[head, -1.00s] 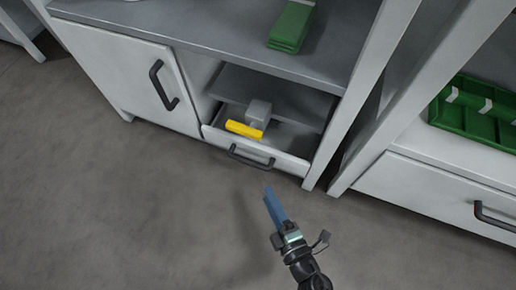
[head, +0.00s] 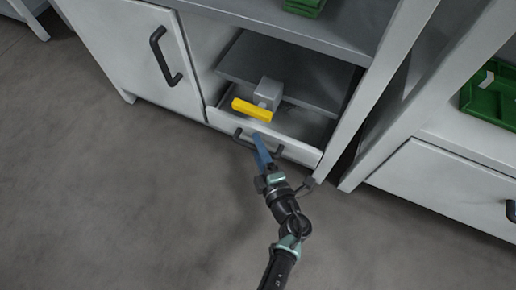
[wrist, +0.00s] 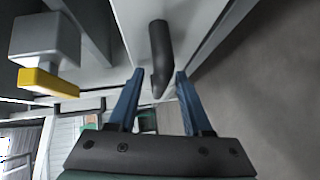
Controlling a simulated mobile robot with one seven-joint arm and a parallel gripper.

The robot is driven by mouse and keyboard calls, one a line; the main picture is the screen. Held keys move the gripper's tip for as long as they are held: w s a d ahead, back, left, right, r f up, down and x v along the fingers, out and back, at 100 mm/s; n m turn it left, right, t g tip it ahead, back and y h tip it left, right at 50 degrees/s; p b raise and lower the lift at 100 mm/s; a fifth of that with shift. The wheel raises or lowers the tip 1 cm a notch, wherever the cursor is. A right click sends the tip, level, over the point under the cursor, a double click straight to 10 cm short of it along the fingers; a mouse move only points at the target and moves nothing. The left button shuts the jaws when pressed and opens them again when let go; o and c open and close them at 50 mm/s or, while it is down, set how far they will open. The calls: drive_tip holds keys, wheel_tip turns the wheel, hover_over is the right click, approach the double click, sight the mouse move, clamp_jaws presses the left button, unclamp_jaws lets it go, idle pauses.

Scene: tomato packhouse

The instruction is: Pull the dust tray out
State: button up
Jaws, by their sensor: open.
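The dust tray appears to be the low white drawer (head: 302,153) in the cabinet, standing partly out with its inside showing from above. Its dark bar handle (head: 240,137) is on the front face. A grey block with a yellow bar (head: 252,109) is in or just above the tray. My gripper (head: 260,142) is at the handle, its blue fingers hiding the middle of the bar. In the wrist view, the open fingers stand either side of the near end of the handle (wrist: 160,55). I cannot tell whether they touch it.
A cabinet door (head: 125,55) with its own dark handle is shut at the left. A grey shelf (head: 285,73) lies above the back of the tray. A white post (head: 375,95) stands close at the right. The floor (head: 130,200) in front is clear.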

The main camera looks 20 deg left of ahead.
clamp_jaws()
idle(1.4)
